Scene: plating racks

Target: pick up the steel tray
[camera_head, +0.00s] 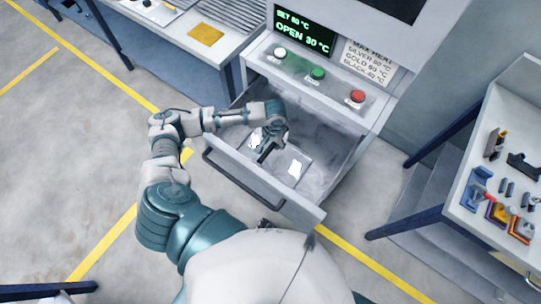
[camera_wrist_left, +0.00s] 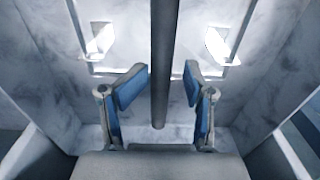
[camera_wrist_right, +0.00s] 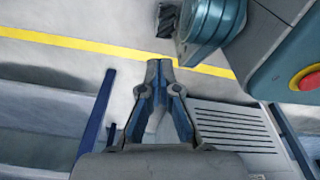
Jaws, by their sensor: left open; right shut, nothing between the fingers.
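The steel tray (camera_head: 298,158) lies in the open drawer (camera_head: 232,172), a flat grey piece with bright patches on it. My left gripper (camera_head: 268,148) is over it, inside the drawer. In the left wrist view, the left gripper (camera_wrist_left: 160,95) is open, its blue-padded fingers either side of a dark upright bar (camera_wrist_left: 161,50), apart from it. The tray (camera_wrist_left: 130,52) shows behind the bar there, with a bright patch on each side. My right gripper (camera_wrist_right: 160,68) is shut and empty in the right wrist view, away from the tray.
Above the drawer is a panel with white, green and red buttons (camera_head: 357,96) and a lit display (camera_head: 304,32). A table with a yellow sheet (camera_head: 206,33) stands at upper left. A bench with small parts (camera_head: 497,215) stands at right.

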